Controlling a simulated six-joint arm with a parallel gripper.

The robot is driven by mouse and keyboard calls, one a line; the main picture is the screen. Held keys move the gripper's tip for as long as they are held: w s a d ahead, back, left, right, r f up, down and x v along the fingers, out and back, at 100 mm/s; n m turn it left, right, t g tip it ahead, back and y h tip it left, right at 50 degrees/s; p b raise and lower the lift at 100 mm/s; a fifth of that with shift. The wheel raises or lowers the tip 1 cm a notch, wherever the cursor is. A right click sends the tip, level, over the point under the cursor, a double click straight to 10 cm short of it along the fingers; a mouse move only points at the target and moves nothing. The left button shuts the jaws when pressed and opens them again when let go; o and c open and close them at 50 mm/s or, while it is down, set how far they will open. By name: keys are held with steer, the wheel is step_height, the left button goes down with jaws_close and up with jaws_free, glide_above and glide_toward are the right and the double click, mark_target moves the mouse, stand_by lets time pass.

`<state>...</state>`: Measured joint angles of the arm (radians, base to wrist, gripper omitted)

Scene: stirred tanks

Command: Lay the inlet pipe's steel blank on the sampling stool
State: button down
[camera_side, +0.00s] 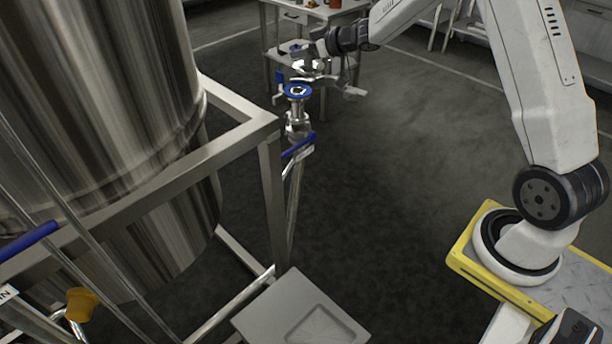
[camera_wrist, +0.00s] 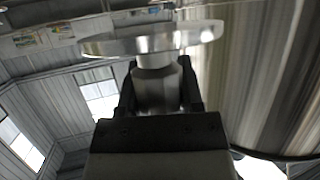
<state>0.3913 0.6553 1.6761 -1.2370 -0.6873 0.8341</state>
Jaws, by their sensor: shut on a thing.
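My gripper (camera_wrist: 157,92) is shut on the knob of the steel blank (camera_wrist: 150,40), a bright round disc that sits across the fingertips in the wrist view. In the side view my gripper (camera_side: 314,58) is up near the inlet pipe (camera_side: 297,122). The blank is small there and hard to separate from the fingers. The pipe's upper end shows an open mouth with a blue ring, just below and left of my gripper. The sampling stool (camera_side: 262,318), a grey square top with a shallow recess, is at the bottom of the side view. Its visible top is empty.
The large steel tank (camera_side: 95,100) and its square-tube frame (camera_side: 190,160) fill the left. A blue valve handle (camera_side: 299,146) sticks out on the pipe. A bench (camera_side: 340,13) with small items stands behind my gripper. The floor between pipe and my yellow base is clear.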

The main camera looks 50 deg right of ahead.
mark_target(301, 60)
steer(key=shift+w+d+f, duration=0.2)
steer(key=shift+w+f, duration=0.9)
steer(key=shift+f, duration=0.1)
steer(key=shift+w+d+f, duration=0.2)
steer(key=shift+w+f, duration=0.9)
steer(key=shift+f, duration=0.1)
steer(key=shift+w+d+f, duration=0.1)
steer(key=shift+w+f, duration=0.45)
steer(key=shift+f, duration=1.4)
steer(key=shift+f, duration=0.2)
steer(key=shift+c, duration=1.2)
jaws_free()
steer(key=shift+s, duration=0.15)
steer(key=shift+v, duration=3.8)
